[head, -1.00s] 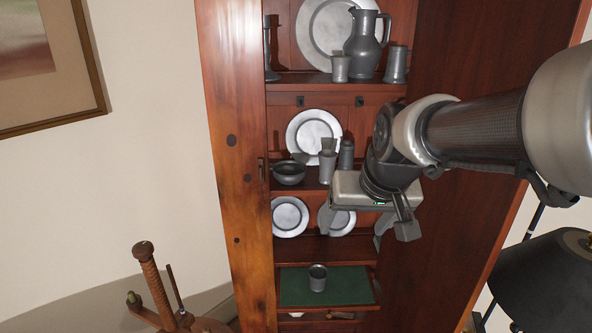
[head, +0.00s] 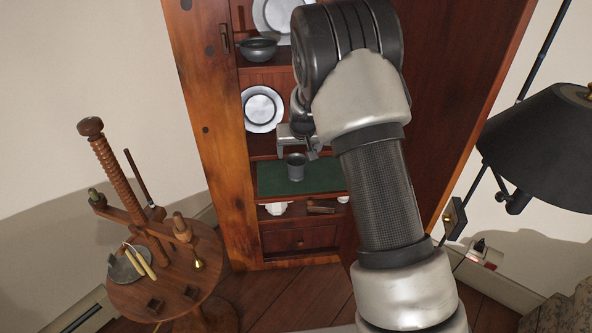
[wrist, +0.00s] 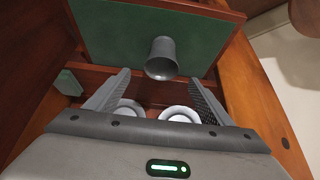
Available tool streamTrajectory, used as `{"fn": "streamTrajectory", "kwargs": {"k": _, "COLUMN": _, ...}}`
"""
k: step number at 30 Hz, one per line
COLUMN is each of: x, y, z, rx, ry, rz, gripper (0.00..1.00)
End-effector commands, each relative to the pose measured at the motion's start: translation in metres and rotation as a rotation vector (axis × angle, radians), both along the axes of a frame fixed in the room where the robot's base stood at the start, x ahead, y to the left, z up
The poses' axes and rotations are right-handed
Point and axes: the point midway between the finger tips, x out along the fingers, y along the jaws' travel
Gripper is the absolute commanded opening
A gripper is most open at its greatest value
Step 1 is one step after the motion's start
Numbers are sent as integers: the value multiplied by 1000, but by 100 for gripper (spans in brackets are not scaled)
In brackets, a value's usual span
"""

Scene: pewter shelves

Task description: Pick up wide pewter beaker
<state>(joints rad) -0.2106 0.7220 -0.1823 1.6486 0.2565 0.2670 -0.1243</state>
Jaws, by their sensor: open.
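The wide pewter beaker (head: 296,169) stands upright on a green mat (head: 270,180) on a low shelf of the wooden cupboard. In the wrist view the beaker (wrist: 162,58) shows mouth toward the camera, just beyond the fingertips and between their lines. My gripper (wrist: 159,76) is open and empty, its two ridged fingers spread on either side of the beaker's line. In the head view my gripper (head: 297,150) is just above the beaker, partly hidden behind my arm. I cannot tell whether a finger touches the beaker.
A pewter plate (head: 262,109) leans on the shelf above, and a pewter bowl (head: 258,49) sits higher. The cupboard's left upright (head: 205,130) is near. A round wooden stand (head: 165,280) is at left, a black lamp (head: 545,145) at right.

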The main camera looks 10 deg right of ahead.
Motion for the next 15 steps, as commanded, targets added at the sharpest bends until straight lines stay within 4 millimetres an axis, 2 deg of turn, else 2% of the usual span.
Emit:
{"fn": "streamTrajectory", "kwargs": {"k": 1, "x": 6, "y": 0, "z": -14, "rx": 0, "ry": 1, "rz": 0, "gripper": 75}}
{"fn": "streamTrajectory", "kwargs": {"k": 6, "x": 22, "y": 0, "z": -43, "rx": 0, "ry": 2, "rz": 1, "gripper": 75}}
{"fn": "streamTrajectory", "kwargs": {"k": 15, "x": 34, "y": 1, "z": -63, "rx": 1, "ry": 1, "rz": 0, "gripper": 75}}
